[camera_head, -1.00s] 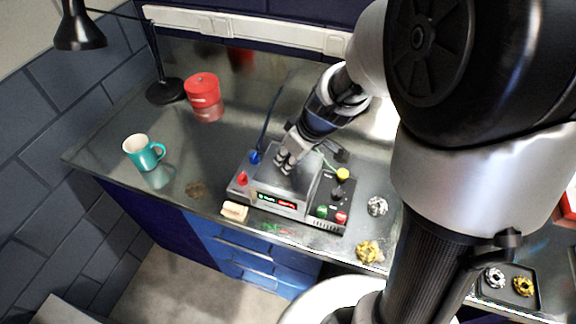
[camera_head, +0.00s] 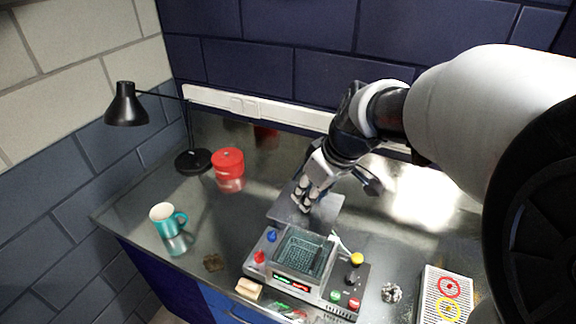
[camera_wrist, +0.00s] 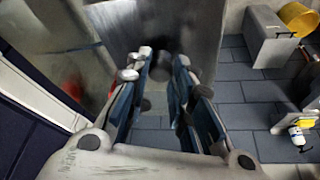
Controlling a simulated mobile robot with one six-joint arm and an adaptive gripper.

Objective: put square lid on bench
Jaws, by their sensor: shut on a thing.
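The square lid (camera_head: 285,210) is a flat grey plate. My gripper (camera_head: 304,197) is shut on it and holds it tilted behind the electronics box (camera_head: 315,258). The top of the box is open and its teal gridded inside shows. In the wrist view my gripper's fingers (camera_wrist: 163,75) close around the lid's handle, which they mostly hide, and a grey plate that looks like the lid (camera_wrist: 175,25) lies beyond them. The bench (camera_head: 215,235) is a shiny grey metal top, below the lid. I cannot tell whether the lid touches the bench.
A teal mug (camera_head: 165,220), a red canister (camera_head: 228,163) and a black lamp (camera_head: 193,160) stand on the left. A small wooden block (camera_head: 249,288) lies at the front edge. A silver part (camera_head: 391,292) and a perforated panel (camera_head: 445,290) are at right. Bench between mug and box is mostly clear.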

